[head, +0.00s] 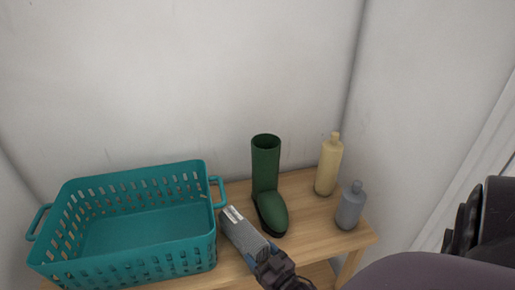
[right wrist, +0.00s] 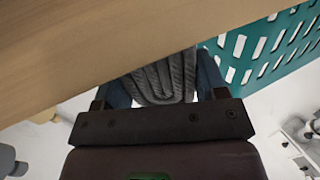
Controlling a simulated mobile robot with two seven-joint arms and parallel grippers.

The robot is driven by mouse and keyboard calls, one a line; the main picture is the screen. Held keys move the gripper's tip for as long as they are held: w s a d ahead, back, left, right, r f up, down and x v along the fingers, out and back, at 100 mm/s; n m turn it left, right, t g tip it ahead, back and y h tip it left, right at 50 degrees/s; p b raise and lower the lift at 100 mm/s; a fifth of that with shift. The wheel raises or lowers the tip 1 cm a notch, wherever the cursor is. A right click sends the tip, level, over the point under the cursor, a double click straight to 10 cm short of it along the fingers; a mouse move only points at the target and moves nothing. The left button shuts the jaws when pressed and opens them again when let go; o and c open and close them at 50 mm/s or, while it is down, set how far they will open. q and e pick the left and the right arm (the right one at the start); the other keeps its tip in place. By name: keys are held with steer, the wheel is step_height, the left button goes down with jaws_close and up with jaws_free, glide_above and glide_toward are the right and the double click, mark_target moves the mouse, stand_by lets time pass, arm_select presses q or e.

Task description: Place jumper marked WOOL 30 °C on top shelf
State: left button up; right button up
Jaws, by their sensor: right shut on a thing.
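A grey folded jumper (head: 243,236) with a small pale label at its far end is over the wooden shelf board, between the teal basket and the green boot. The label's writing is too small to read. My right gripper (head: 262,257) is shut on the jumper's near end. In the right wrist view the jumper's folded layers (right wrist: 165,80) show between the two fingers, with the far part hidden by the board. I cannot tell whether the jumper touches the board. The top shelf board (head: 305,215) is light wood. My left gripper is not in view.
The teal basket (head: 135,255) stands on the left of the board and looks empty. The green boot (head: 267,190) is just right of the jumper. A yellow bottle (head: 328,168) and a grey-blue bottle (head: 350,206) stand farther right. White walls close in behind.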

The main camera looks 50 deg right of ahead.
steer(key=shift+f, duration=0.3)
steer(key=shift+r, duration=0.15)
steer(key=o, duration=0.9)
steer(key=shift+c, duration=0.2)
steer(key=shift+o, duration=1.2)
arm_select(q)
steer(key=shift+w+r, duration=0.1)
